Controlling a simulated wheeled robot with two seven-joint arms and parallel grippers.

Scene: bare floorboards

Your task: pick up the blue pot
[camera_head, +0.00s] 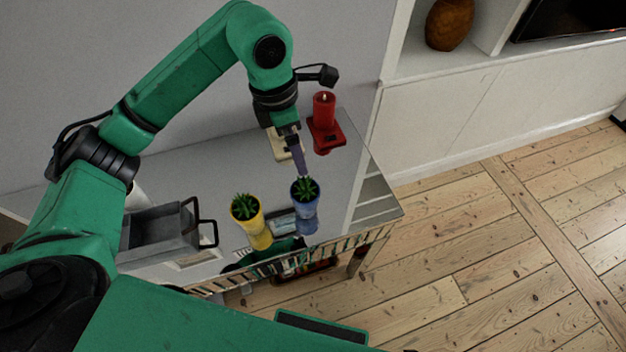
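The blue pot (307,219) holds a small spiky green plant and stands upright near the front edge of the shelf-like table. My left gripper (300,172) reaches down from above, with its fingers at or just behind the plant at the pot's top. I cannot tell whether the fingers touch the pot or plant. The fingers look like one narrow strip from this angle, so their opening does not show. My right gripper is not in view.
A yellow pot (258,231) with a similar plant stands just left of the blue pot. A red candle (323,111) on a red holder is behind, near the wall. A grey box (158,233) with black handles is at the left. The table's front edge is close.

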